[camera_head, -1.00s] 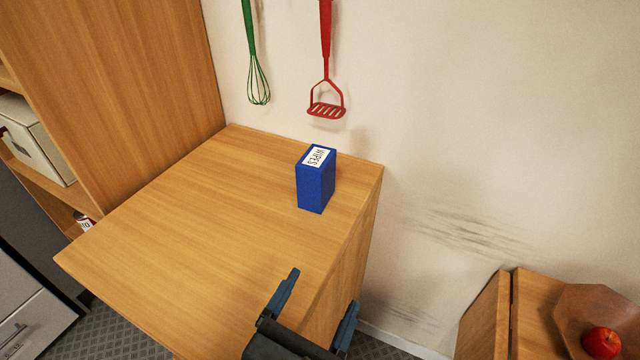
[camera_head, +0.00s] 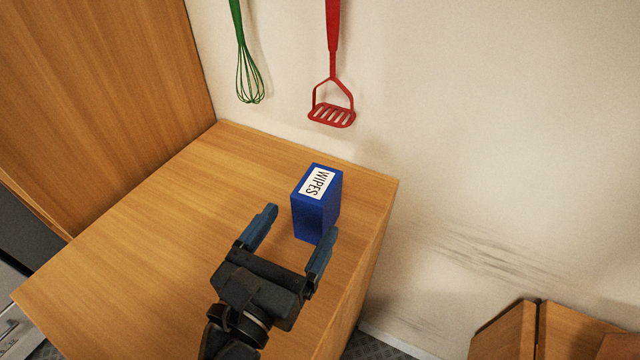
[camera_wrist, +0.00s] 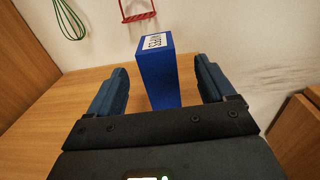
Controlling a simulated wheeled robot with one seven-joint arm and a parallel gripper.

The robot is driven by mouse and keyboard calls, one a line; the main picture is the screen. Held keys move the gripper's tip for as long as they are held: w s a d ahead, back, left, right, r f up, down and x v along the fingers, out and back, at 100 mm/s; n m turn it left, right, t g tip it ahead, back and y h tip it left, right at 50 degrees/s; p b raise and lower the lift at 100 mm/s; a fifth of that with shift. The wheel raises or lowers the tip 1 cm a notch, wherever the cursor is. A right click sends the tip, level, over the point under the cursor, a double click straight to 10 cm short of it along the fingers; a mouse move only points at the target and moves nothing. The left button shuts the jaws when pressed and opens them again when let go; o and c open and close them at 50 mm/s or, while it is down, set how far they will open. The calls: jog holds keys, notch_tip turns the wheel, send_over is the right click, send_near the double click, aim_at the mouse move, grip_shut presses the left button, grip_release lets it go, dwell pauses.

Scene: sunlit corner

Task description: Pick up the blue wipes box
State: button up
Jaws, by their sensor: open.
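The blue wipes box (camera_head: 316,212) stands upright on the wooden cabinet top (camera_head: 200,215), near its right edge and towards the wall. A white label reading WIPES is on its top. My gripper (camera_head: 294,228) is open and empty, just in front of the box, with its fingers pointing at it. In the wrist view the box (camera_wrist: 158,75) stands between and beyond the two fingertips of my gripper (camera_wrist: 163,80). I cannot tell whether the right finger touches the box; it overlaps the box's lower right corner in the head view.
A green whisk (camera_head: 246,70) and a red masher (camera_head: 332,100) hang on the wall behind. A tall wooden panel (camera_head: 110,90) borders the top on the left. A lower wooden unit (camera_head: 540,330) stands at the lower right. The cabinet top left of the box is clear.

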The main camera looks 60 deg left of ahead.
aim_at(318, 188)
jog(key=p+x, duration=0.1)
jog(key=x, duration=0.7)
jog(key=shift+a+r, duration=0.1)
jog(key=shift+a, duration=0.15)
jog(key=c, duration=1.2)
jog(key=shift+o, duration=0.2)
jog(key=shift+r, duration=0.1)
